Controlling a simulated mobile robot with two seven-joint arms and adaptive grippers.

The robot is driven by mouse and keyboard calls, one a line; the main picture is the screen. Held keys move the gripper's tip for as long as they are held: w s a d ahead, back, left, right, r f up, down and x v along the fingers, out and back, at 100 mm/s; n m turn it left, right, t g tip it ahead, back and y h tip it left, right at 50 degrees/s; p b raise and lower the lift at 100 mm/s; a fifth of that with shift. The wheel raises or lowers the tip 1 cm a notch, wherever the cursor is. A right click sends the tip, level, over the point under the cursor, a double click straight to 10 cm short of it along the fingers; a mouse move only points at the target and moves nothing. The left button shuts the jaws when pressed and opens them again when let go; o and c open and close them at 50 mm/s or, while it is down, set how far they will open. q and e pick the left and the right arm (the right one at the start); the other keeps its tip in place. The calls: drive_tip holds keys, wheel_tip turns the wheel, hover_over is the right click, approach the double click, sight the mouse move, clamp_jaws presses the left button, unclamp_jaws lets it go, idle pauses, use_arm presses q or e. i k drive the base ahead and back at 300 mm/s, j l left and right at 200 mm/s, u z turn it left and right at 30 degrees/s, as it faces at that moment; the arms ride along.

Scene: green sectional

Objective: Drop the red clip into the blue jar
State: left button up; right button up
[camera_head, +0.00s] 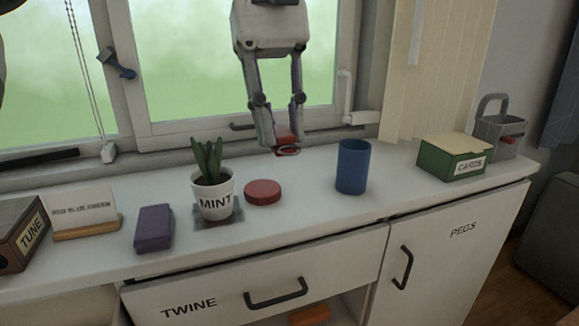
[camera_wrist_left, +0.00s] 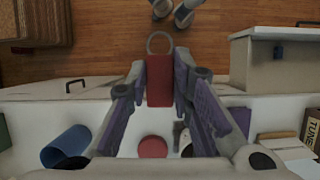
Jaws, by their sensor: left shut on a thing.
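My left gripper (camera_head: 283,142) hangs over the back of the white counter, fingers down, shut on the red clip (camera_head: 288,151). In the left wrist view the red clip (camera_wrist_left: 159,82) sits between the two fingers, with a grey ring at its far end. The blue jar (camera_head: 353,167) stands upright on the counter, to the right of the gripper and nearer the front. The jar (camera_wrist_left: 66,146) also shows at the lower left of the left wrist view, apart from the clip. My right gripper is not in view.
A round red lid (camera_head: 262,192) lies left of the jar, beside the MINT pot (camera_head: 214,195). A purple block (camera_head: 154,228) is farther left. A green CARDS box (camera_head: 451,157) and a grey basket (camera_head: 498,135) stand right. The window (camera_head: 180,60) is behind.

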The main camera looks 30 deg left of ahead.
sight(357, 175)
drive_tip(key=i, duration=1)
